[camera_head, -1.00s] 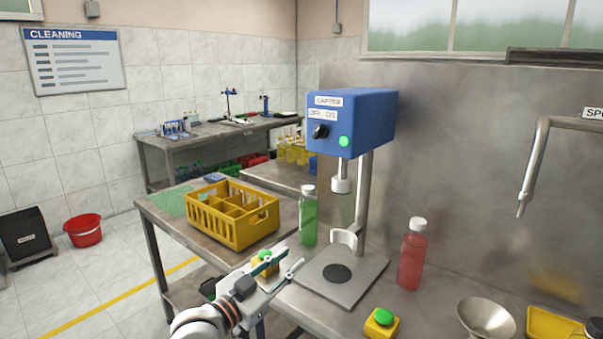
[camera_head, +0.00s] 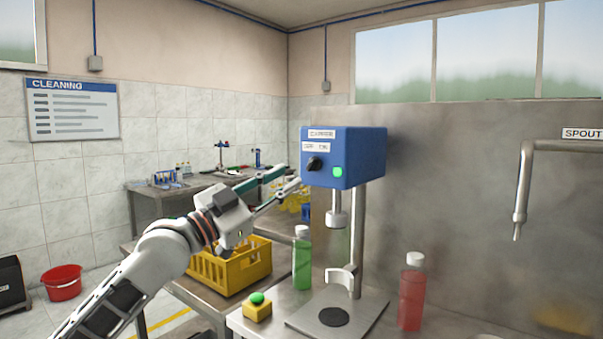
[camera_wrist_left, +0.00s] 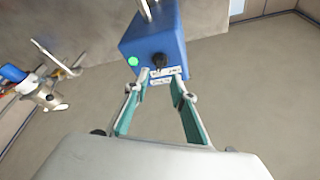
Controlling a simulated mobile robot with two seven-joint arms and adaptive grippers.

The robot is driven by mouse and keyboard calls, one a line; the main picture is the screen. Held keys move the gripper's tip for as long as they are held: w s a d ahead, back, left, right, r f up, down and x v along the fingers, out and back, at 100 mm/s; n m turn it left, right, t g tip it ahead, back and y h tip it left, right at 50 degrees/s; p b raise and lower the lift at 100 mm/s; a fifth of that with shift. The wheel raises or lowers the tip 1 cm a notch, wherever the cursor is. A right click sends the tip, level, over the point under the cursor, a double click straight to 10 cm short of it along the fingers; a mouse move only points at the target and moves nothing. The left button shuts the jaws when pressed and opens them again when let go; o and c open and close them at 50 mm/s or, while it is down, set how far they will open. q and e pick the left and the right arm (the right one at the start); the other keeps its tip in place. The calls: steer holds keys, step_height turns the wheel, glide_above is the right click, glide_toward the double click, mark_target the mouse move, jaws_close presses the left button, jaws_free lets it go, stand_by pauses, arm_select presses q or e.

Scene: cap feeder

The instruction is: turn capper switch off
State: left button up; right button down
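The blue capper (camera_head: 362,160) stands on a metal post above its base plate. Its front has a black switch knob (camera_head: 314,163), OFF and ON labels above it, and a bright green light (camera_head: 338,172). I cannot tell for sure which label the knob points to. My left gripper (camera_head: 290,177) is raised just left of the capper's front, fingers open and empty. In the left wrist view the knob (camera_wrist_left: 160,61) lies beyond and between the open fingertips (camera_wrist_left: 161,78), with a gap and no contact visible. My right gripper is not in view.
Below are a yellow crate (camera_head: 236,268), a green bottle (camera_head: 302,260), a yellow box with green button (camera_head: 257,309) and a red bottle (camera_head: 411,293). The spout pipe (camera_head: 522,185) hangs at the right.

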mark_target(309, 165)
arm_select(q)
steer(key=x, duration=0.6)
steer(key=shift+w+d+b, duration=0.15)
steer(key=shift+d+b, duration=0.05)
steer(key=shift+b, duration=0.2)
jaws_close()
